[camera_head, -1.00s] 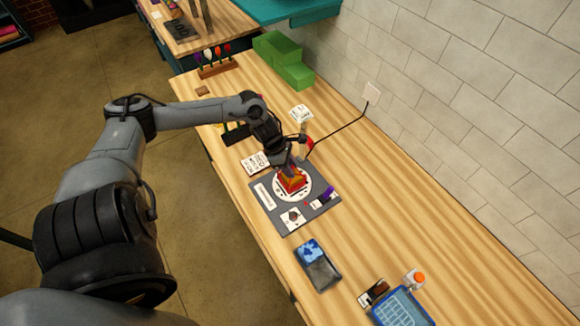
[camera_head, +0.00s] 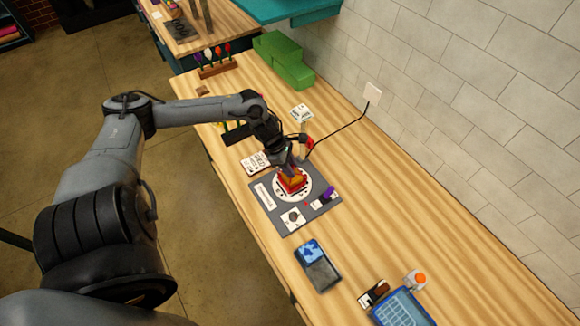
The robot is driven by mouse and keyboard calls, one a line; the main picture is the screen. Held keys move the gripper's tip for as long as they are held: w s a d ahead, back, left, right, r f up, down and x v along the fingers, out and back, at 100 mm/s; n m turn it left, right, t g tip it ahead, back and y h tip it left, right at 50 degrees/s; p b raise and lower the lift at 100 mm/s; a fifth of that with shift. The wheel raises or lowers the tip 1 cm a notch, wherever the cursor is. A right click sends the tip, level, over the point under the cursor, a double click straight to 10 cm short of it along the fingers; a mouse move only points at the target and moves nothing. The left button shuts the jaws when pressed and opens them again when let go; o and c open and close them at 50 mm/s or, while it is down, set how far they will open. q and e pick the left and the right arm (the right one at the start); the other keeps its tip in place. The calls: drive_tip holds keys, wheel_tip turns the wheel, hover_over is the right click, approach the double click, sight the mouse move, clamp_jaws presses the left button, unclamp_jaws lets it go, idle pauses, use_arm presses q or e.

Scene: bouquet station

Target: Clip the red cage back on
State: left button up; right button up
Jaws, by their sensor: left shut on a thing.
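The red cage (camera_head: 291,184) sits low over the white round plate (camera_head: 305,190) on the dark grey mat (camera_head: 287,227), with something orange-yellow showing inside it. My left gripper (camera_head: 291,171) reaches down from above and is shut on the red cage. The fingertips and the cage's far side are partly hidden by the gripper. I cannot tell whether the cage is seated or still a little above the plate. My right gripper is not in view.
The mat also holds a purple item (camera_head: 327,194) and a white card (camera_head: 293,218). A blue-and-black pouch (camera_head: 317,265) and a blue tray (camera_head: 402,308) lie nearer. A cable runs to the wall socket (camera_head: 372,93).

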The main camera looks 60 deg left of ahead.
use_arm(q)
drive_tip(key=shift+f+b, duration=0.2)
drive_tip(key=shift+b, duration=0.15)
idle(0.7)
idle(0.9)
idle(0.3)
drive_tip(key=o, duration=1.6)
drive_tip(key=shift+r+p, duration=0.55)
drive_tip(key=shift+r, duration=0.6)
drive_tip(key=shift+r+p, duration=0.65)
drive_tip(key=shift+r, duration=0.45)
